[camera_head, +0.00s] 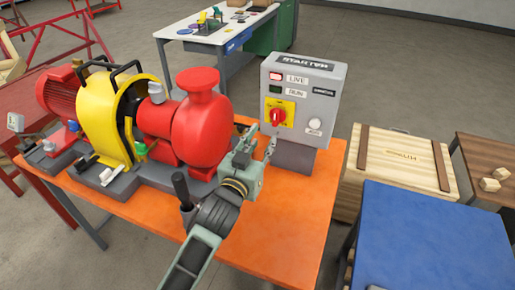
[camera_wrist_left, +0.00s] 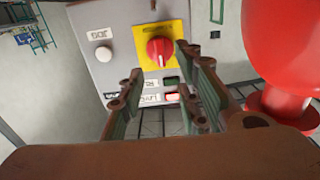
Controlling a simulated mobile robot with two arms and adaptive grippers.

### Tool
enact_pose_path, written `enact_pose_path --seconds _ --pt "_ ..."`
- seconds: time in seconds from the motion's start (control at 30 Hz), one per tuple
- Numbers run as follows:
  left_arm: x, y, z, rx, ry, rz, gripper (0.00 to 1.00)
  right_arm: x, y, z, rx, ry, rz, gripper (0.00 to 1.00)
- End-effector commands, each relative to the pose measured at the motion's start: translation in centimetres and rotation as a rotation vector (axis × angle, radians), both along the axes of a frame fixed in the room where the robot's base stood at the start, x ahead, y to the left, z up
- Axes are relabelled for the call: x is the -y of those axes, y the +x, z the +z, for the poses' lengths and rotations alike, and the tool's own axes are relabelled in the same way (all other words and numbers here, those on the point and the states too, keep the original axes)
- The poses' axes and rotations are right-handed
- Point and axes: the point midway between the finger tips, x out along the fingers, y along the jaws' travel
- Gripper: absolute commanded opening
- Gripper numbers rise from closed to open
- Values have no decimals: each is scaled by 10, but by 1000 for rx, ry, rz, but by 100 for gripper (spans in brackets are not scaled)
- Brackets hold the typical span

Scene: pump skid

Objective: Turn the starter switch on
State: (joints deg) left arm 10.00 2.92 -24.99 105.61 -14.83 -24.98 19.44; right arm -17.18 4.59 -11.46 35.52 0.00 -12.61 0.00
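The grey starter box (camera_head: 320,125) stands on a post at the right end of the orange table. Its red rotary switch (camera_head: 278,116) sits on a yellow plate. In the left wrist view, upside down, the red switch (camera_wrist_left: 160,51) shows upper middle with its grip roughly vertical. The LIVE lamp (camera_head: 275,76) looks lit; the RUN lamp (camera_head: 275,89) is dark green. My left gripper (camera_head: 258,143) is just below and left of the switch. In the wrist view its fingers (camera_wrist_left: 158,62) are apart and empty, apparently short of the switch. My right gripper is out of view.
The red pump (camera_head: 200,125) and its yellow guard (camera_head: 100,105) stand left of the box, close to my left arm. A white button (camera_head: 315,124) is on the box's lower right. Orange table (camera_head: 285,225) is clear in front. A blue surface (camera_head: 430,240) is at right.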

Motion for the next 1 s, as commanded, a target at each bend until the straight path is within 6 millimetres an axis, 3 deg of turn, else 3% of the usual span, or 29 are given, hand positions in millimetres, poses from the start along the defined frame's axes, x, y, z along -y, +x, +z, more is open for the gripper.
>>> enact_pose_path --seconds 0.23,0.77,0.87,1.0 --pt "-8 -25 0 0 0 0 31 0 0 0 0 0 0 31" --pt "-10 -28 -2 -7 1 3 31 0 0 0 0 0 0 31" --pt "-22 -35 -19 -66 13 29 31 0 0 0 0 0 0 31" --pt "-60 -72 -77 -280 55 102 31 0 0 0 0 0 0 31"
